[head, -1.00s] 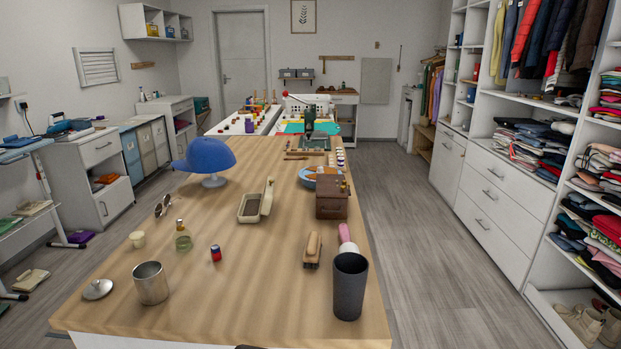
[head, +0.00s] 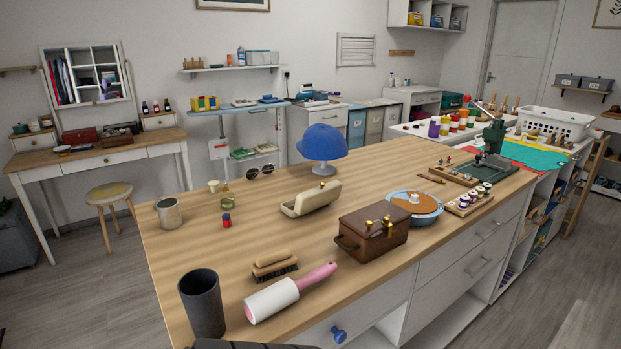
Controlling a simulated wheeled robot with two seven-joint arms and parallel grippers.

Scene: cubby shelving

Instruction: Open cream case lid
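The cream case (head: 312,199) lies on the wooden table, near its middle, in front of the blue cap on its stand. Its long lid side faces me and looks raised and tilted; from this angle the inside is mostly hidden, and I cannot tell how far the lid is from the base. Neither of my grippers shows in the head view. A dark part at the bottom edge may be mine, but no fingertips are visible.
The brown box (head: 374,231) stands right of the case, with a blue bowl (head: 415,207) beyond. A brush (head: 274,265), lint roller (head: 288,293) and dark cup (head: 203,302) are nearer. The blue cap (head: 322,146) stands behind. Bare wood (head: 245,235) lies left of the case.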

